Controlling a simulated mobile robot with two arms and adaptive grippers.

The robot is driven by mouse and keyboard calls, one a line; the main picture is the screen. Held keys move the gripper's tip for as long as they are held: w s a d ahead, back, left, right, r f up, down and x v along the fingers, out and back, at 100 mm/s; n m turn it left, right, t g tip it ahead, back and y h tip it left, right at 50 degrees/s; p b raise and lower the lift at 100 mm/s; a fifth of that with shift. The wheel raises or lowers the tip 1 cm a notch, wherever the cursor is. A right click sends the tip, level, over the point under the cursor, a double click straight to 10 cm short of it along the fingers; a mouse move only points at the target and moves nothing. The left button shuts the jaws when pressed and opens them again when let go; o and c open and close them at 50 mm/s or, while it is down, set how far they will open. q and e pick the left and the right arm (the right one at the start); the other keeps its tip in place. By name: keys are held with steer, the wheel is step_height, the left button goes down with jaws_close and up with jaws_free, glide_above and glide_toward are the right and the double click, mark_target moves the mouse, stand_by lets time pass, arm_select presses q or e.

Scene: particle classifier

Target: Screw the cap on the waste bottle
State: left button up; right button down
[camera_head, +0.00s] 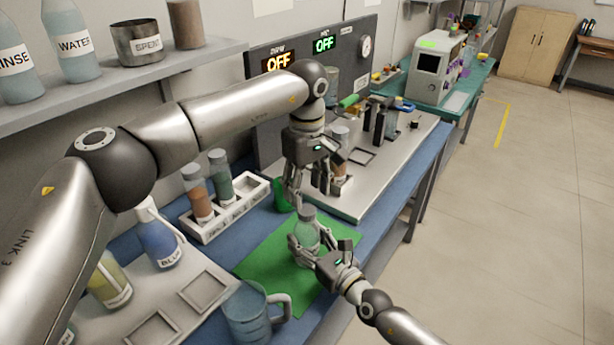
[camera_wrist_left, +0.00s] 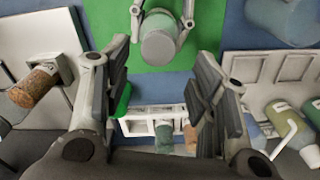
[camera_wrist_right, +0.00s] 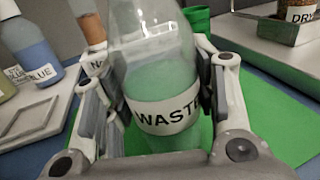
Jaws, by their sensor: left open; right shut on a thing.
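The waste bottle (camera_head: 307,229) is clear with a green tint and stands upright over the green mat (camera_head: 262,262). Its white WASTE label shows in the right wrist view (camera_wrist_right: 165,112). My right gripper (camera_head: 305,247) is shut around the bottle's body. My left gripper (camera_head: 309,190) is open and empty, pointing down just above and behind the bottle. In the left wrist view the bottle's round top (camera_wrist_left: 158,47) lies beyond the open fingers. I cannot tell whether a cap is on it; the top is cut off in the right wrist view.
A green container (camera_head: 283,195) stands close behind the bottle. A white rack (camera_head: 232,215) with bottles is to the left, and a blue-tinted jug (camera_head: 248,314) is at the front. A metal plate station (camera_head: 350,205) is to the right. The green mat's front part is clear.

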arm_select(q)
steer(key=n, duration=0.5)
steer(key=shift+r+n, duration=0.2)
steer(key=shift+n, duration=0.1)
steer(key=n, duration=0.6)
steer(key=shift+r+n, duration=0.15)
steer(key=shift+n, duration=0.25)
steer(key=n, duration=0.5)
steer(key=shift+r, duration=0.15)
steer(key=n, duration=0.5)
steer(key=shift+w+r, duration=0.1)
steer(key=shift+r, duration=0.05)
steer(key=n, duration=0.5)
steer(key=shift+r+n, duration=0.15)
steer(key=shift+n, duration=0.15)
steer(key=n, duration=0.5)
steer(key=shift+r, duration=0.15)
steer(key=n, duration=0.5)
steer(key=shift+r, duration=0.1)
steer(key=n, duration=0.5)
steer(key=shift+r+n, duration=0.15)
steer(key=shift+n, duration=0.25)
